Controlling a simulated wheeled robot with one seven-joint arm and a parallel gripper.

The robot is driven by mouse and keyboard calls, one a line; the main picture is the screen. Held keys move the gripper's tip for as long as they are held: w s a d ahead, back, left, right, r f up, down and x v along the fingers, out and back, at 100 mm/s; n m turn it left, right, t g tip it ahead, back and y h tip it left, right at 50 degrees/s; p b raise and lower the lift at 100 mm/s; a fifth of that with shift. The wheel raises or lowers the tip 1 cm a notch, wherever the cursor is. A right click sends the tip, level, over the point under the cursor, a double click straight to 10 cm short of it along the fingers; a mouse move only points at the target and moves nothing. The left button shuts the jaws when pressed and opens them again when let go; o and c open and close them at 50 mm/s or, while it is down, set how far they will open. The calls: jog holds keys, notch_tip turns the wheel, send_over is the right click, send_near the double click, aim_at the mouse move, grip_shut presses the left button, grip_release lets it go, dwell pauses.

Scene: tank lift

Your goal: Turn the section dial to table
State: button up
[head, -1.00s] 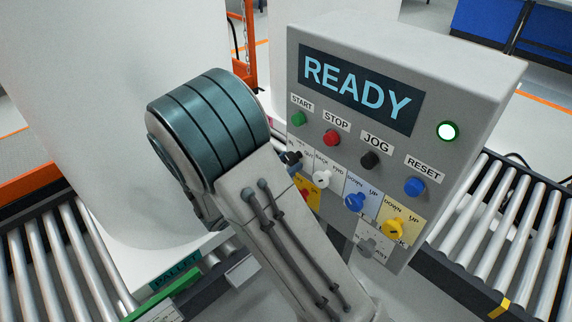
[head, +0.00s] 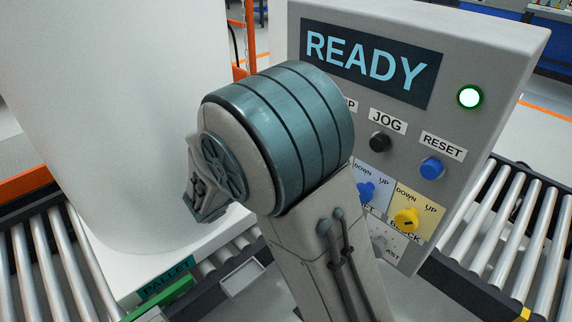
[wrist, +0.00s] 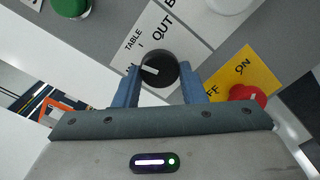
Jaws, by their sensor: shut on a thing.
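In the wrist view the black section dial (wrist: 158,68) sits on a white label plate. The label reads TABLE and OUT, with a third mark at the left mostly hidden by the dial and finger, seemingly IN. The dial's white pointer points left, toward that third mark rather than up-left at TABLE. My gripper (wrist: 160,88) has one blue finger on each side of the dial and is shut on it. In the head view my arm hides the dial and the gripper. The control panel (head: 455,128) shows READY with a lit white-green lamp (head: 470,97).
A red knob (wrist: 247,97) on a yellow OFF/ON plate is close to the right finger. A green button (wrist: 70,8) and a white knob (wrist: 232,4) are nearby. Blue (head: 366,191) and yellow (head: 405,220) knobs stand right of my arm. Roller conveyors (head: 500,235) flank the panel.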

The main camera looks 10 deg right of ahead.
jog(key=shift+m+b, duration=1.1)
jog(key=shift+m, duration=0.1)
jog(key=shift+r, duration=0.1)
jog(key=o, duration=1)
jog(key=v, duration=1.3)
jog(key=shift+s+a, duration=0.2)
jog(key=shift+a, duration=0.15)
